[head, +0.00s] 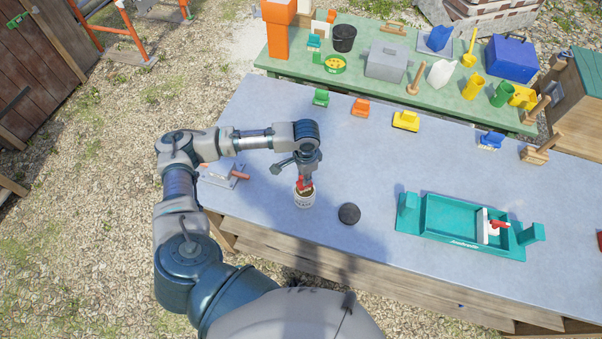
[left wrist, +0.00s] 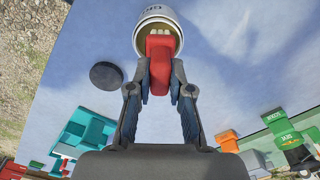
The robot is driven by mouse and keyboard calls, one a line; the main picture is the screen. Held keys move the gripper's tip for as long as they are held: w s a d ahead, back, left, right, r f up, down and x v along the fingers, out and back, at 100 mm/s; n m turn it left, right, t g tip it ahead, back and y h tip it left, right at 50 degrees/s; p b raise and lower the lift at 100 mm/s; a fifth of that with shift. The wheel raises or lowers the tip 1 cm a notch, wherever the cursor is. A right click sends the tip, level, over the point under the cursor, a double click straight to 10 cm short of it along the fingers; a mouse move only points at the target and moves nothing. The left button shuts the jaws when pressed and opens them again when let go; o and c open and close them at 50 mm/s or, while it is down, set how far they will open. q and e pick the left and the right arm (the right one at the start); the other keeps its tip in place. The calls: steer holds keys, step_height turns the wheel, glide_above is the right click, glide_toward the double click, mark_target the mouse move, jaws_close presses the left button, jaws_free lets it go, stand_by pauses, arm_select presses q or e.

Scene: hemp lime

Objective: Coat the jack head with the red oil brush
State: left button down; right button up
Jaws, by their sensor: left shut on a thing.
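My left gripper (head: 306,172) points down over the blue-grey tabletop and is shut on a red brush handle (head: 303,185). In the left wrist view the red handle (left wrist: 159,62) sits between my fingertips (left wrist: 162,78). The brush's pale far end is inside the mouth of a white can (head: 304,201). The can also shows in the left wrist view (left wrist: 156,14); its label is only partly readable. I cannot tell how deep the bristles are. I cannot pick out the jack head with certainty. My right gripper is not in view.
A round black disc (head: 349,213) lies right of the can. A teal tray (head: 455,237) holding a red and white item (head: 495,225) is at the right. A trowel (head: 225,180) lies left. Small coloured clamps line the back edge. A cluttered green table (head: 300,70) stands behind.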

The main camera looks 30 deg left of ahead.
arm_select(q)
steer(key=shift+d+f, duration=0.1)
steer(key=shift+d, duration=0.55)
steer(key=shift+a+f, duration=0.2)
steer(key=shift+a, duration=0.3)
steer(key=shift+a+f, duration=0.1)
steer(key=shift+a, duration=0.35)
steer(key=shift+d, duration=0.35)
steer(key=shift+d+r, duration=0.2)
steer(key=shift+d, duration=0.15)
steer(key=shift+r+p, duration=0.25)
steer(key=shift+p, duration=0.15)
steer(key=shift+r+p, duration=0.6)
steer(key=shift+p, duration=0.2)
steer(key=shift+a+r+p, duration=0.2)
steer(key=shift+r+p, duration=0.05)
steer(key=shift+p, duration=0.1)
steer(key=r+p, duration=0.2)
steer(key=p, duration=0.1)
steer(key=shift+a, duration=0.25)
steer(key=shift+d+r+p, duration=0.2)
steer(key=shift+r+p, duration=0.35)
steer(key=shift+p, duration=0.15)
steer(key=shift+d+r+p, duration=0.1)
steer(key=shift+r+p, duration=0.7)
steer(key=shift+p, duration=0.2)
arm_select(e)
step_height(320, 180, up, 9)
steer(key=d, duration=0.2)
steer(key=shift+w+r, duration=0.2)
